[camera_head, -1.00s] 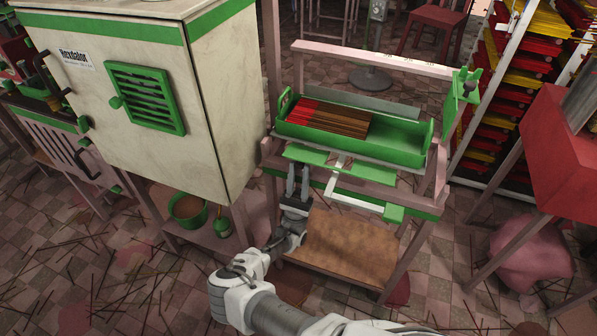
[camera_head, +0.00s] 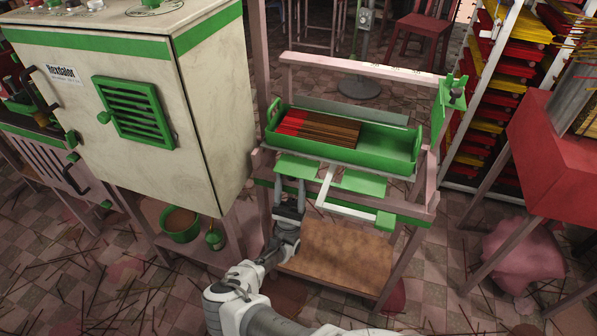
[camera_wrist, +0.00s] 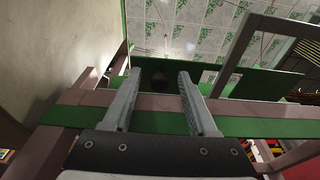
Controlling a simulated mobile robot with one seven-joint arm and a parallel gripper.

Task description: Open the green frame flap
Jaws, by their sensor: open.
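A wooden frame stand (camera_head: 345,68) holds a long green tray (camera_head: 395,152) with red-tipped brown sticks in its left part. Below the tray's front edge sits a green flap (camera_head: 298,167), with another green panel (camera_head: 364,182) to its right. My gripper (camera_head: 290,185) points up at the left green flap from below and in front, jaws open and empty.
A cream cabinet (camera_head: 120,60) with a green vent stands close on the left. A white bar (camera_head: 325,187) and a green-faced rail (camera_head: 345,203) cross the stand's front. A brown board (camera_head: 330,255) lies below. A red machine (camera_head: 555,150) stands at right.

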